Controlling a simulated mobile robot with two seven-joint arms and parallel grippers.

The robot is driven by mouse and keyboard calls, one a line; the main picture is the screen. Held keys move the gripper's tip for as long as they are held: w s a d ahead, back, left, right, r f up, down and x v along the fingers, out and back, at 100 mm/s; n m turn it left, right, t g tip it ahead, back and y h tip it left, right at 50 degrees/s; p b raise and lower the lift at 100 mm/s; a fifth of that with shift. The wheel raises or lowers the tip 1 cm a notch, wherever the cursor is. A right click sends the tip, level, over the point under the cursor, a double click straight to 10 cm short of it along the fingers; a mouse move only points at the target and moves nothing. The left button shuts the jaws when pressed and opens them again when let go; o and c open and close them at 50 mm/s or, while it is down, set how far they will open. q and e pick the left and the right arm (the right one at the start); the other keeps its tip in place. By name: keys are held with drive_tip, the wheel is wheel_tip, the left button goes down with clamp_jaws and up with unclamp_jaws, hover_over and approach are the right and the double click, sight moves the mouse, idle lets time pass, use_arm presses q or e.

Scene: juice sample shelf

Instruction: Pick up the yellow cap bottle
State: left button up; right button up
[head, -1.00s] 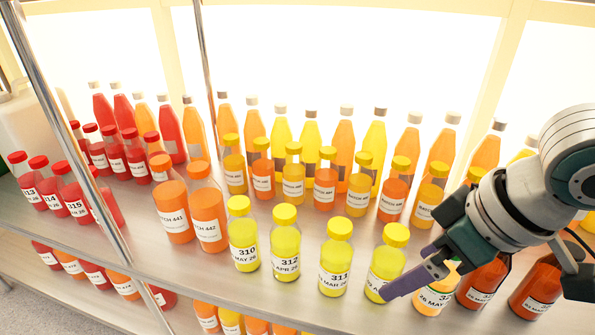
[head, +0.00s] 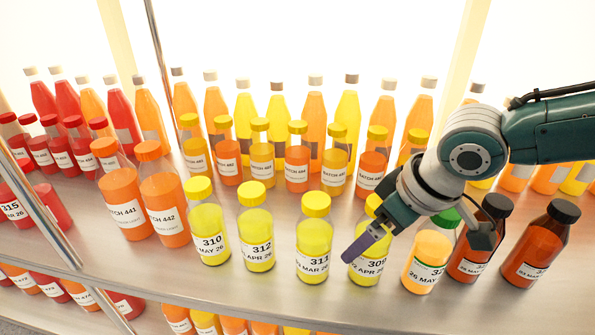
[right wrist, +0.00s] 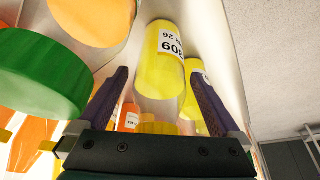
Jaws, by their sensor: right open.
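Several yellow cap bottles with yellow juice stand in the front row in the head view: bottle 310 (head: 208,222), bottle 312 (head: 256,227), bottle 311 (head: 313,236) and bottle 309 (head: 366,272). My right gripper (head: 368,242) is at bottle 309, with a purple finger in front of its upper part, partly hiding it. In the right wrist view my right gripper (right wrist: 160,75) is open, and bottle 309 (right wrist: 163,72) shows upright-side-down between its two fingers, not gripped. My left gripper is not in view.
A green cap bottle (head: 428,258) stands close right of bottle 309; its cap (right wrist: 42,78) is near the right wrist camera. Dark-capped bottles (head: 535,248) stand farther right. Smaller yellow-capped bottles (head: 334,165) stand behind. A metal post (head: 158,65) rises at left. The shelf's front strip (head: 260,290) is clear.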

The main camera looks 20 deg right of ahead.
sight(372, 197)
drive_tip(key=shift+c, duration=0.4)
drive_tip(key=c, duration=0.4)
clamp_jaws()
wheel_tip(372, 197, up, 10)
drive_tip(key=p, duration=0.4)
drive_tip(key=shift+w+f, duration=0.1)
drive_tip(key=shift+f, duration=0.05)
wheel_tip(372, 197, up, 4)
drive_tip(key=p, duration=0.5)
drive_tip(key=shift+r, duration=0.25)
drive_tip(key=shift+f, duration=0.1)
